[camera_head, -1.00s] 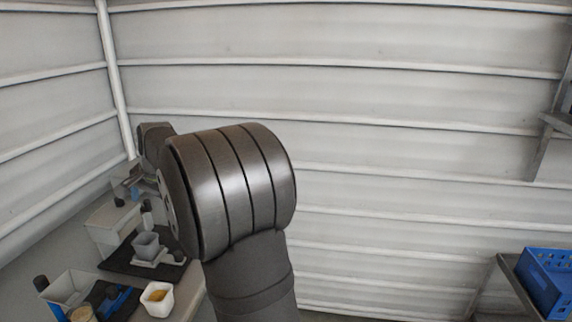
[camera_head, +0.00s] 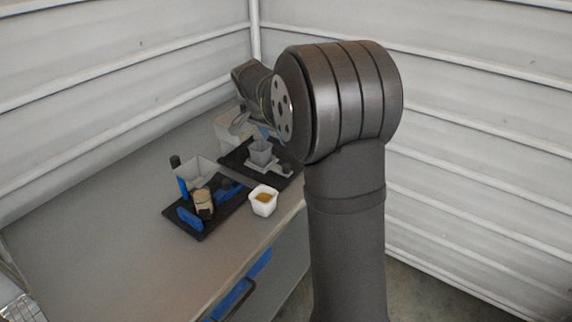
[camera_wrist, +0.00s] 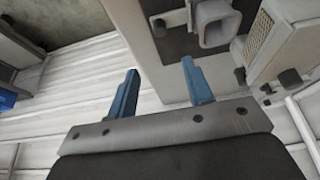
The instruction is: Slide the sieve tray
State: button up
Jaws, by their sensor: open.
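My gripper (camera_wrist: 160,66) is open and empty in the wrist view, its two blue fingers apart. A grey box with a mesh panel (camera_wrist: 256,47) is at the upper right of that view, apart from the fingers. I cannot tell for sure which part is the sieve tray. A grey square funnel (camera_wrist: 215,24) stands left of the box, over a dark mat. In the head view the funnel (camera_head: 261,150) sits on a light grey stand on a black mat (camera_head: 236,158). There, my arm hides most of the gripper's area.
On the grey table (camera_head: 95,220) are a grey bin (camera_head: 197,171), a brown pot (camera_head: 203,203) on a black tray with blue parts, and a white pot (camera_head: 263,205) with yellowish contents near the front edge. The table's left part is clear. Ribbed walls stand behind.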

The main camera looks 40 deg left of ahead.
aim_at(286, 165)
jog(key=x, duration=1.6)
jog(key=shift+s, duration=0.1)
jog(key=shift+a, duration=0.1)
grip_shut()
